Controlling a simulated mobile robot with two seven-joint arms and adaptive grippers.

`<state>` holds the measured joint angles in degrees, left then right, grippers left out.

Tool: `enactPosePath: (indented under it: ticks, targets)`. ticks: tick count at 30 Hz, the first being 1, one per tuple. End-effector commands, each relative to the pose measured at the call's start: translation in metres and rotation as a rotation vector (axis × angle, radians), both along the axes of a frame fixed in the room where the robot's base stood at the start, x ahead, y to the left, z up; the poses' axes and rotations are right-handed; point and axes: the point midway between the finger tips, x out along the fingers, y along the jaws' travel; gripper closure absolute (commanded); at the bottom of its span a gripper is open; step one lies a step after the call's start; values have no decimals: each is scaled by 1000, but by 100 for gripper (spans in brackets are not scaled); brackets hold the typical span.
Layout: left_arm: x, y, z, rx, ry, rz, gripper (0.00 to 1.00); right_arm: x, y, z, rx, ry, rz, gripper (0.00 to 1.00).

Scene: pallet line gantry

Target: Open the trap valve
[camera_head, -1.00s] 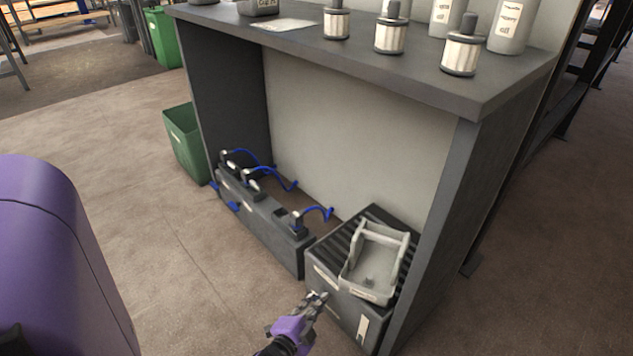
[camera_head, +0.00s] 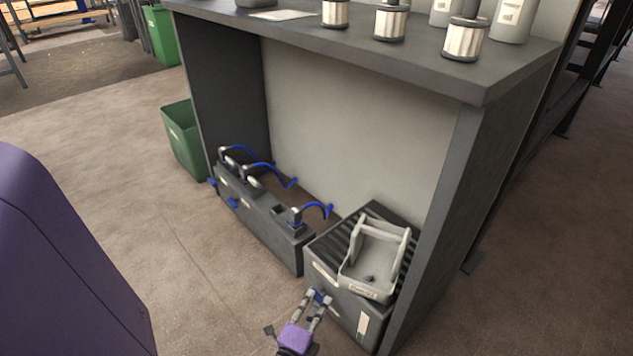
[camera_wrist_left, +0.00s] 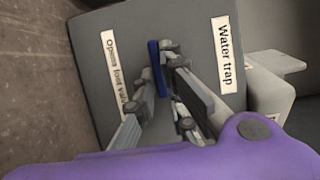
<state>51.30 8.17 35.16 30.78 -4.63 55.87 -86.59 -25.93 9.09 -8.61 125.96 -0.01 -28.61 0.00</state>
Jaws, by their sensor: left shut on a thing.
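The water trap is a dark grey box (camera_head: 338,306) at the right end of the bench's lower bay. In the left wrist view its face (camera_wrist_left: 195,52) carries a "Water trap" label (camera_wrist_left: 224,54) and a second label (camera_wrist_left: 115,72) that begins "Opens". The blue valve handle (camera_wrist_left: 154,65) stands between these labels; a bit of blue also shows at the box in the head view. My left gripper (camera_head: 320,296) is at the box's front face, with its fingers shut on the blue handle. The fingers hide part of the handle. My right gripper is out of view.
A pale grey open tray (camera_head: 376,270) sits on the ribbed top of the box. Left of it is a long block (camera_head: 262,228) with several blue-handled fittings. The bench top (camera_head: 330,42) overhangs the bay. A green bin (camera_head: 183,140) stands at left. The floor in front is clear.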

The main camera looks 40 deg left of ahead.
Motion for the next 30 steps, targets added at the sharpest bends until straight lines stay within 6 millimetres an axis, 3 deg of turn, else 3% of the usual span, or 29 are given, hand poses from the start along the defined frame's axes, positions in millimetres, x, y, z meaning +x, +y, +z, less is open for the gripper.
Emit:
enactPosePath:
  ticks: [15, 16, 19, 30]
  targets:
    - [0, 0, 0, 20, -1, -2, 100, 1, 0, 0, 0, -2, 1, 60]
    - [0, 0, 0, 20, -1, -2, 86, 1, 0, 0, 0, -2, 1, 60]
    - [0, 0, 0, 19, -1, -2, 73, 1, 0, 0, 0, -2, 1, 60]
    - [0, 0, 0, 18, -1, -1, 71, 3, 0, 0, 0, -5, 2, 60]
